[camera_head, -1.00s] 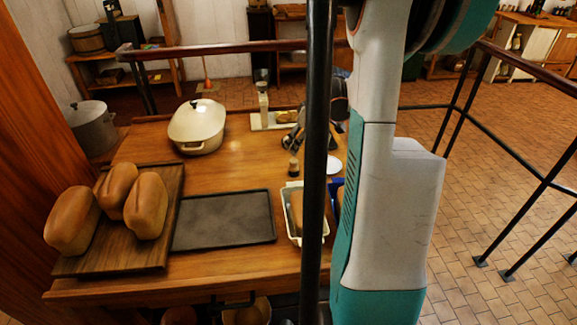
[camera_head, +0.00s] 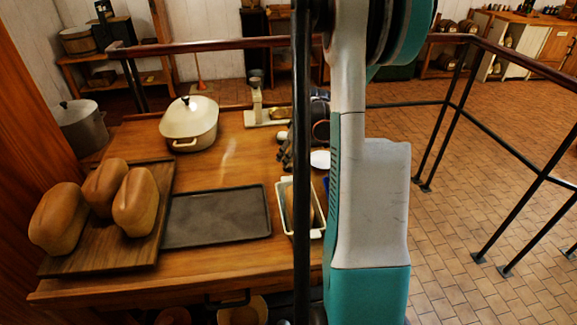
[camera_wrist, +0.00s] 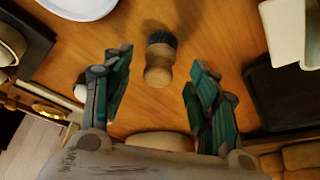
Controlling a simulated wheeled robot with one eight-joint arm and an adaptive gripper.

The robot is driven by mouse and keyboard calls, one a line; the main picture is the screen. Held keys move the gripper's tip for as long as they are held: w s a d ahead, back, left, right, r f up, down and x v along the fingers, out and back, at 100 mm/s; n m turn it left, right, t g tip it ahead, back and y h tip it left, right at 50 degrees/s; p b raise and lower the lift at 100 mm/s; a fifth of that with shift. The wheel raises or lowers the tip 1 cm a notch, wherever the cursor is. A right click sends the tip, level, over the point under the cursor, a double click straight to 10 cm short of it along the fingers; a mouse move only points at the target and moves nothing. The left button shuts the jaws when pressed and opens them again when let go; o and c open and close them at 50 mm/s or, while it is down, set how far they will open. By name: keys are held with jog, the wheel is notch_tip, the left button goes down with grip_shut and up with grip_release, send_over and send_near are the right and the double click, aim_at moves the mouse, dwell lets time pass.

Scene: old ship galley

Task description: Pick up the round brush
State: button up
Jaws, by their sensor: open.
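The round brush (camera_wrist: 159,62) shows in the wrist view, standing or lying on the wooden table. It has a pale wooden body and a dark bristle end. My gripper (camera_wrist: 158,72) is open, its two green-padded fingers apart to the left and right of the brush in the picture. The fingers do not touch it, and the height gap between them is hard to judge. In the head view my gripper (camera_head: 284,150) is small and dark over the table's right side, partly behind a black post. I cannot make out the brush there.
The wooden table (camera_head: 230,155) holds a lidded cream pot (camera_head: 189,122), a dark tray (camera_head: 216,217), a board (camera_head: 60,264) with loaves, a loaf tin (camera_head: 315,232) and a scale (camera_head: 257,108).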

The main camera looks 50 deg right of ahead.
jog(key=b+x, duration=0.1)
jog(key=x, duration=0.2)
jog(key=shift+d+f, duration=0.1)
jog(key=shift+f, duration=0.1)
jog(key=shift+r, duration=0.1)
jog(key=c, duration=1.1)
jog(key=shift+o, duration=0.2)
notch_tip(320, 180, up, 20)
jog(key=p, duration=0.6)
